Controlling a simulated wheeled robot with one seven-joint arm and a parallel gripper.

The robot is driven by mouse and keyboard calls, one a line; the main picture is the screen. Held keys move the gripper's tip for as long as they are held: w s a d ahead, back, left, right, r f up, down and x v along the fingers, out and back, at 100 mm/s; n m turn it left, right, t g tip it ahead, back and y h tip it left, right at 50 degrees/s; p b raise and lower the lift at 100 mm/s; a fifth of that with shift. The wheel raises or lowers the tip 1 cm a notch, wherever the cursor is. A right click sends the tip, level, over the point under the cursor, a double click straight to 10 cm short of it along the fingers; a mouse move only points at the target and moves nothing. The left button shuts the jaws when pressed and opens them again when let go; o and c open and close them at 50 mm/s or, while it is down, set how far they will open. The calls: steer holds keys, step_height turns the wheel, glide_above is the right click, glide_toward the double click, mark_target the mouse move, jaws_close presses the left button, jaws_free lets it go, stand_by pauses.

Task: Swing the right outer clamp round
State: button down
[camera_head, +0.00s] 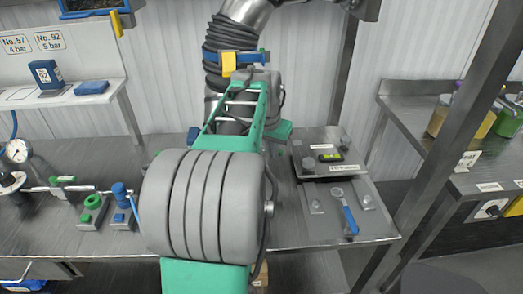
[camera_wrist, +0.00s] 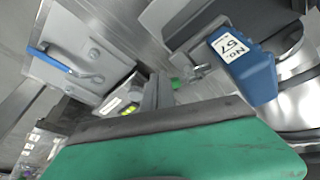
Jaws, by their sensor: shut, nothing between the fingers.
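My gripper (camera_wrist: 160,88) shows at the middle of the wrist view as grey fingers, shut and empty. A blue block marked No. 57 (camera_wrist: 245,65) is to its right. A small metal bracket or clamp (camera_wrist: 197,72) sits beside that block, close to the fingertips; I cannot tell whether they touch it. I cannot tell for sure which part is the right outer clamp. In the head view my arm covers the middle of the bench and hides the fingertips and what is near them.
A metal plate with a blue-handled tool (camera_head: 350,218) lies on the bench right of my arm; the tool also shows in the wrist view (camera_wrist: 50,60). Left are a gauge (camera_head: 16,151) and small green and blue fixtures (camera_head: 92,203). A post (camera_head: 452,135) stands right.

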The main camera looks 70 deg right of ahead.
step_height(320, 180, up, 7)
steer(key=p, duration=0.5)
steer(key=shift+s+d, duration=0.2)
steer(key=shift+s, duration=0.25)
